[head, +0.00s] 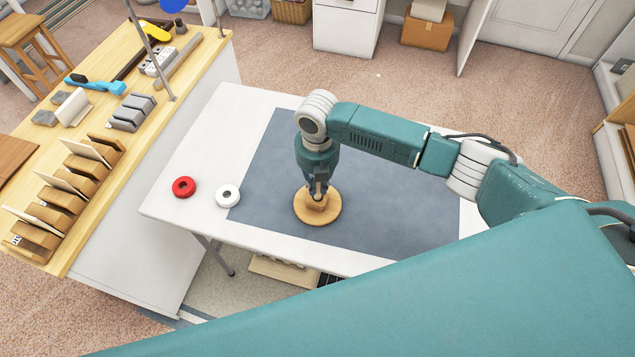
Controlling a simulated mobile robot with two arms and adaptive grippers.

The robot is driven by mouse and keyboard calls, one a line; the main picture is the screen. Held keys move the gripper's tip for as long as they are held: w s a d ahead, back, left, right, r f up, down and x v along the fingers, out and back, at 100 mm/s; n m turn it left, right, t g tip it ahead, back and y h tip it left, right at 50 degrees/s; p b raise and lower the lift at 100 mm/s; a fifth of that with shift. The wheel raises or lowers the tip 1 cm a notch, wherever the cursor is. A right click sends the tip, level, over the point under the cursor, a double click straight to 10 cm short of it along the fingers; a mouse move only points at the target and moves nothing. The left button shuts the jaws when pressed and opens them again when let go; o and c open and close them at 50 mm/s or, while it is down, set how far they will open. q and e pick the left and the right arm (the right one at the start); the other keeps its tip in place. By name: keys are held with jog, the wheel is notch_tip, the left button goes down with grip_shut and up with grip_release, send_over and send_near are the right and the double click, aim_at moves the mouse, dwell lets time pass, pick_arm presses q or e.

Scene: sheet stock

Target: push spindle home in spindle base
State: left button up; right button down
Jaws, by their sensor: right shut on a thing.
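The spindle base is a round wooden disc (302,212) with a raised wooden block at its middle, lying flat on the grey-blue mat. My right gripper (318,190) points straight down over the middle of the base. It is shut on the spindle, which is mostly hidden by the fingers. The spindle is in line with the raised middle of the base, but I cannot tell how deep it sits. My left gripper is out of view.
The mat (390,215) lies on a white table (180,160). A red ring (183,187) and a white ring (228,195) lie at the table's left. A wooden bench (195,75) with racks and tools stands beyond them. The mat around the base is clear.

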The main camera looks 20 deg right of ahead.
aim_at(318, 192)
jog(key=shift+f, duration=1.3)
dwell(1.9)
jog(key=shift+s+f, duration=0.15)
jog(key=shift+f, duration=0.05)
dwell(0.8)
jog(key=c, duration=1.1)
grip_release()
jog(key=shift+r, duration=0.1)
notch_tip(318, 192, up, 2)
jog(key=shift+r+p, duration=0.25)
jog(key=shift+p, duration=0.95)
jog(key=shift+r, duration=2.25)
jog(key=shift+a+f, duration=0.1)
